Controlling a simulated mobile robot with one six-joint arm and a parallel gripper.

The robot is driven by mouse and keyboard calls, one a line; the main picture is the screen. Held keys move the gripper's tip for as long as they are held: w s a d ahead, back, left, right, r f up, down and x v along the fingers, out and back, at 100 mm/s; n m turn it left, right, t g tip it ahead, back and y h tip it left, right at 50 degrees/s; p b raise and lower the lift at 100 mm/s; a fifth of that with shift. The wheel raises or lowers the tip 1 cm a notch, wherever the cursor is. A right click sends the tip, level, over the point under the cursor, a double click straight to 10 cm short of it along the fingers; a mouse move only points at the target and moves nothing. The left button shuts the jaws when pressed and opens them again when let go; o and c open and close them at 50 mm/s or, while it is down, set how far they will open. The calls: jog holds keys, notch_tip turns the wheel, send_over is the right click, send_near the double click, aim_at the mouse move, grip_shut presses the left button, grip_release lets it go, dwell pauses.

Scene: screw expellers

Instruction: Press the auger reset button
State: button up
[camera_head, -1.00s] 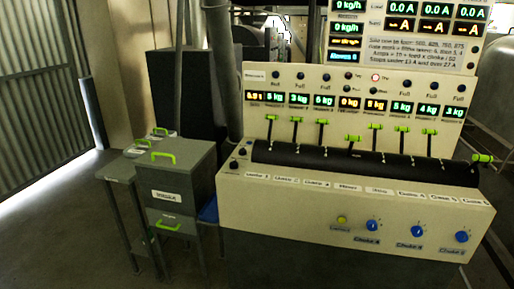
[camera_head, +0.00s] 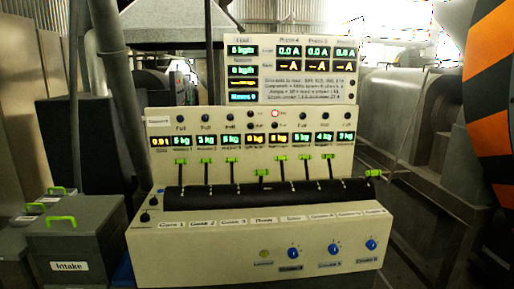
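The control panel (camera_head: 260,252) stands in the middle of the view, cream-coloured, with a sloped front and an upright back. A row of small dark buttons runs along the top of the back, several marked "Full". Among them a round light (camera_head: 275,113) has a red ring. A dark button (camera_head: 145,217) is at the left end of the front. The small labels are too blurred to tell which one is the auger reset button. My gripper is not in view.
Green-handled levers (camera_head: 262,173) rise from a black roller-like cover (camera_head: 250,195). A display board (camera_head: 292,72) stands behind. A grey box labelled "Intake" (camera_head: 78,240) is at left. An orange-and-black striped surface (camera_head: 488,100) fills the right edge, and grey machinery (camera_head: 405,125) stands behind it.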

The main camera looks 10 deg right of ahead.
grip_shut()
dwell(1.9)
